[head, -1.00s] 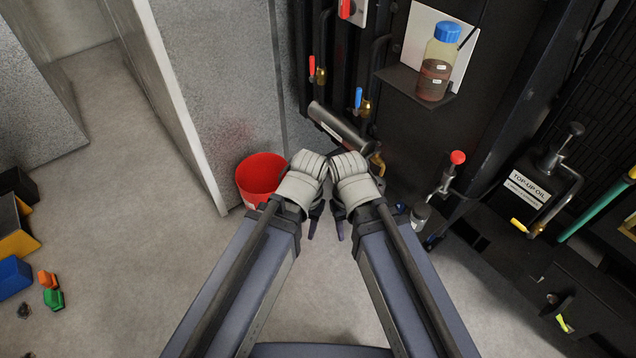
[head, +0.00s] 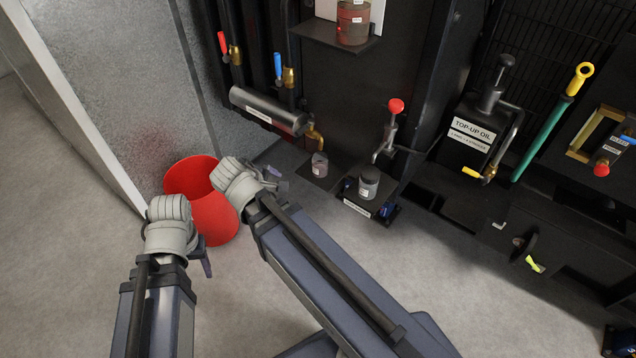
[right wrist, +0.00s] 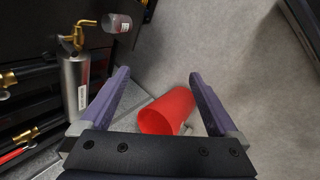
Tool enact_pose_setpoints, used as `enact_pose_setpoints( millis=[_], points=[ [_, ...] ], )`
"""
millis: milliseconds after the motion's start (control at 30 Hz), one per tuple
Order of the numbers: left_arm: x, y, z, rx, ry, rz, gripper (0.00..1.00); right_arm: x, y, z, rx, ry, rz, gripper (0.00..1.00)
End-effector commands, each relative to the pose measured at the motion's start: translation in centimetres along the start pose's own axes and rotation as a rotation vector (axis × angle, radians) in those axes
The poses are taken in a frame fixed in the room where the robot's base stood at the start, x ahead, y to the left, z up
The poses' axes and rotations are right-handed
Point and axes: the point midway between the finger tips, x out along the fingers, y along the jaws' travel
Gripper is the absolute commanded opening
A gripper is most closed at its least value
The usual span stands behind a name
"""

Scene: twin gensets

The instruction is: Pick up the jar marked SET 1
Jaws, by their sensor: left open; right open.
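Two small jars show in the head view. One jar (head: 319,164) with dark contents stands on a black plate below a brass tap; it also shows at the top of the right wrist view (right wrist: 117,22). The other, a grey-lidded jar (head: 369,183), stands on a black stand with a white label. I cannot read SET 1 on either. My right gripper (head: 276,179) is open and empty, left of both jars and apart from them; its two purple fingers show in the right wrist view (right wrist: 159,73). My left gripper (head: 205,262) is open, further left near the bucket.
A red bucket (head: 213,214) stands on the floor beside my grippers. A steel cylinder (head: 268,110), a red-knobbed lever (head: 396,106) and a shelf with a brown-filled bottle (head: 353,22) are above the jars. A TOP-UP OIL box (head: 470,135) is to the right.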

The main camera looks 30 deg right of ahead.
Motion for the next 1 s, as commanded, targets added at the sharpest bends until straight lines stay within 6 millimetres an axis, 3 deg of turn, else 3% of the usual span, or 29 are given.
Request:
enact_pose_setpoints(
  millis=[33, 400, 700, 900, 1000],
  points=[
    [3.8, 0.4, -0.2, 0.000, 0.000, 0.000, 0.58, 3.6, -0.2, 0.1, -0.048, -0.005, 0.057, 0.96],
    [17.0, 1.6, -1.0, 0.000, 0.002, -0.002, 0.58, 15.0, 5.7, 1.8, -0.532, -0.155, 0.469, 0.96],
    [27.4, 2.6, -1.6, 0.000, 0.004, -0.002, 0.58, 22.1, 8.3, 2.9, -0.987, -0.409, 0.713, 0.96],
    [32.2, 3.0, -1.9, 0.000, 0.005, -0.003, 0.58, 25.0, 9.0, 3.1, -1.240, -0.578, 0.796, 0.96],
    [33.5, 3.2, -2.0, 0.001, 0.005, -0.003, 0.58, 25.8, 9.2, 3.1, -1.325, -0.637, 0.817, 0.96]
  ],
)
